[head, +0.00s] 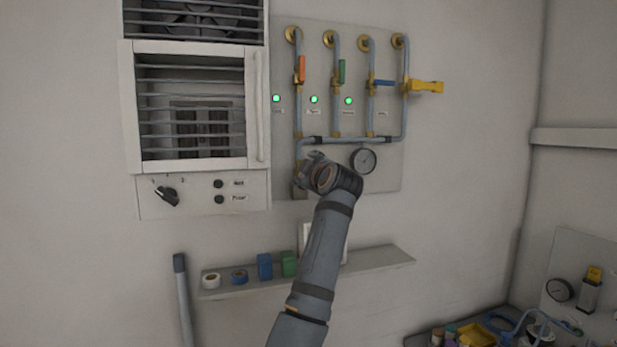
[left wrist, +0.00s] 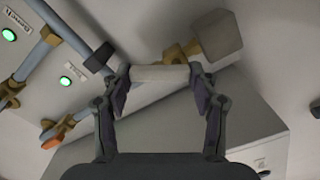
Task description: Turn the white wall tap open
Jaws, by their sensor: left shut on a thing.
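In the left wrist view, the white tap's handle (left wrist: 160,77) is a pale bar lying across between the fingers of my left gripper (left wrist: 160,92). The fingers are closed on its two ends. The tap's brass body (left wrist: 182,52) shows just behind the handle, beside a grey block (left wrist: 218,34). In the head view, my left gripper (head: 310,160) is at the lower left of the pipe panel (head: 385,175). My own wrist mostly hides it and the white tap there. My right gripper is in neither view.
Above are taps with orange (head: 302,69), green (head: 342,71), blue (head: 385,83) and yellow (head: 427,87) handles. A gauge (head: 363,160) sits close right of my wrist. A barred cabinet (head: 190,110) stands left, and a shelf (head: 380,260) with small items runs below.

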